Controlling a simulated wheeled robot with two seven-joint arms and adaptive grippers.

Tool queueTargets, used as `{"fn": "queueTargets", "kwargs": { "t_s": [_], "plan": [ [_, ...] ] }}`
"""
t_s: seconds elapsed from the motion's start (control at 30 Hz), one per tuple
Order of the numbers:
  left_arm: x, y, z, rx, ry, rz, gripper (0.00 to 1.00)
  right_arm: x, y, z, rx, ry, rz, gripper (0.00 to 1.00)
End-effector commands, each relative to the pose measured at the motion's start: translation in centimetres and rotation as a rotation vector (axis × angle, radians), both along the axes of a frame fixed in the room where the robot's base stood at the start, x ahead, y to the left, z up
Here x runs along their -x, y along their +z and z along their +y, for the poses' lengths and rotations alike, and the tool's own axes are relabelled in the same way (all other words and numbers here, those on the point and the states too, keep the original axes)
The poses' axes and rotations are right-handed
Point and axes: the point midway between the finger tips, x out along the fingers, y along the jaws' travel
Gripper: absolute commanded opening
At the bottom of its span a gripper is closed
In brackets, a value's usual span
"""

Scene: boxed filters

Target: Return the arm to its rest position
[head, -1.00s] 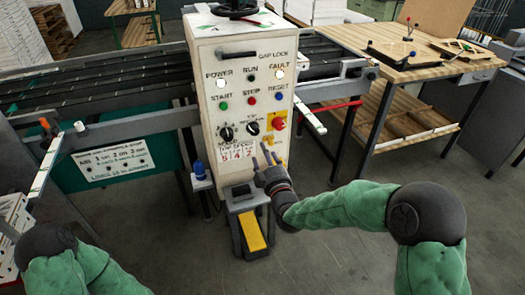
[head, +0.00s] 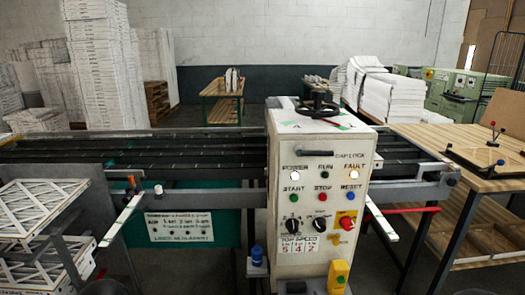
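Neither of my arms nor grippers shows in the head view. The white control cabinet (head: 318,200) stands right of centre. Its POWER lamp (head: 295,174) and FAULT lamp (head: 353,173) glow white, while the RUN lamp (head: 325,171) is dark green. Below are a green START button (head: 295,201), a red STOP button (head: 323,197) and a blue RESET button (head: 351,196). A red knob on a yellow plate (head: 346,222) sits lower right. A black handwheel (head: 318,107) is on top.
A long conveyor (head: 180,165) runs behind the cabinet. A rack of framed filters (head: 45,215) stands at left. A wooden workbench (head: 470,180) stands at right. A blue bottle (head: 257,254) is beside the cabinet's base. A yellow object (head: 339,275) is at its lower front.

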Motion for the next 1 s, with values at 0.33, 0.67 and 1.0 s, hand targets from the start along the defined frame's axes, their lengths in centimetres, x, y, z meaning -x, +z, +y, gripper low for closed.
{"fn": "queueTargets", "kwargs": {
  "t_s": [0.33,0.67,1.0],
  "plan": [
    [0.0,0.9,0.0,0.0,0.0,0.0,0.4,11.5,-14.3,3.6,-0.298,-0.107,0.582,0.6],
    [0.0,1.5,0.0,0.0,0.0,0.0,0.4,24.1,-20.7,6.5,-0.47,-0.284,1.045,0.6],
    [0.0,1.6,0.0,0.0,0.0,0.0,0.4,27.1,-21.4,7.1,-0.499,-0.335,1.15,0.6]
  ]
}}
